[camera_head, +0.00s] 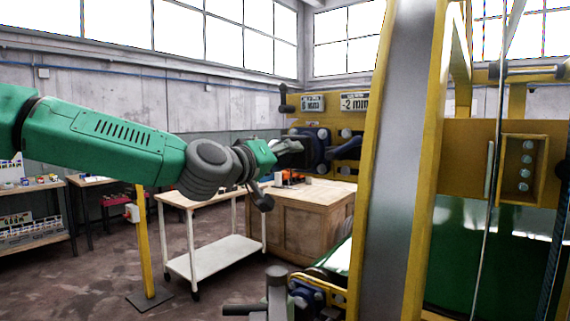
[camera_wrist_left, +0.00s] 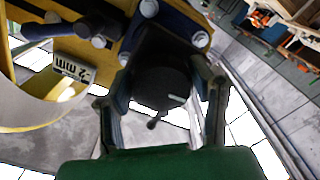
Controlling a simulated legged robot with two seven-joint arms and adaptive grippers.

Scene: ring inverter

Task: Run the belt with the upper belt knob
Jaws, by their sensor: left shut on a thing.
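The upper belt knob (camera_wrist_left: 163,82) is a dark round knob with a white mark, seen in the left wrist view against the yellow and blue machine panel. My left gripper (camera_wrist_left: 163,105) has one finger on each side of it and is shut on it. In the head view my green left arm reaches in from the left, and the left gripper (camera_head: 298,146) meets the dark blue mount on the machine's panel. The knob is mostly hidden there by the gripper. My right gripper is not in view.
A yellow and grey machine column (camera_head: 400,160) stands right of my left arm. Two number plates, one reading -2 mm (camera_head: 355,102), sit above the gripper. A white cart (camera_head: 215,258) and wooden cabinet (camera_head: 300,222) stand behind. A grey handle (camera_head: 276,292) rises at the bottom.

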